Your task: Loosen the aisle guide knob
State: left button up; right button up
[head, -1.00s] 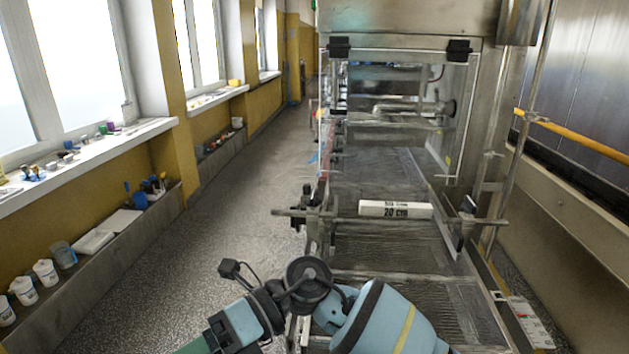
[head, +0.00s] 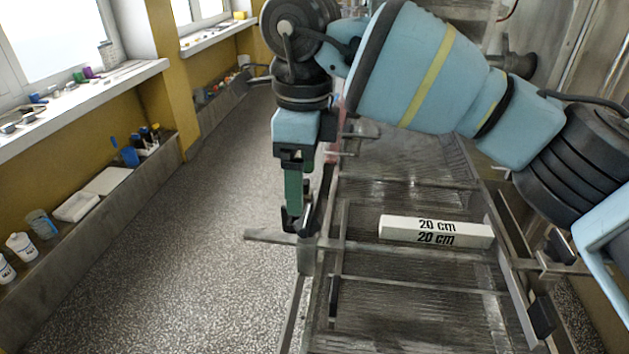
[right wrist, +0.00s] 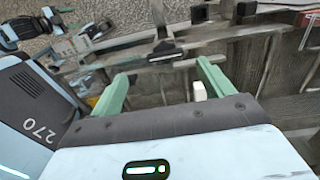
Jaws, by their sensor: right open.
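My right gripper (head: 295,208) reaches over the mesh belt from the right and points down at the belt's aisle-side edge. Its two green fingers stand apart and empty in the right wrist view (right wrist: 161,72). Dark clamp parts, likely including the aisle guide knob (head: 292,224), sit right at the fingertips on the crossbar (head: 268,235). The fingers partly cover them, so I cannot tell whether they touch. In the right wrist view a dark fitting (right wrist: 165,51) on a bar lies beyond the gap between the fingers. My left gripper is not in view.
A white block marked 20 cm (head: 437,232) lies across the mesh belt (head: 400,280). The far-side rail (head: 512,270) runs along the right. The aisle floor (head: 190,250) at left is clear. A ledge (head: 120,215) with cups and tubs lines the wall.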

aim_at(307, 215)
jog(key=shift+w+d+r, duration=0.35)
jog(key=shift+w+r, duration=0.05)
jog(key=shift+r, duration=0.05)
jog(key=shift+s+f, duration=0.1)
jog(key=shift+s, duration=0.2)
jog(key=shift+f, duration=0.35)
notch_tip(307, 215, down, 7)
jog(key=shift+r, duration=0.1)
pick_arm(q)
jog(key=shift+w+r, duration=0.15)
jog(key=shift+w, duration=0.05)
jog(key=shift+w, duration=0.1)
pick_arm(e)
jog(key=shift+c, duration=0.9)
jog(key=c, duration=0.8)
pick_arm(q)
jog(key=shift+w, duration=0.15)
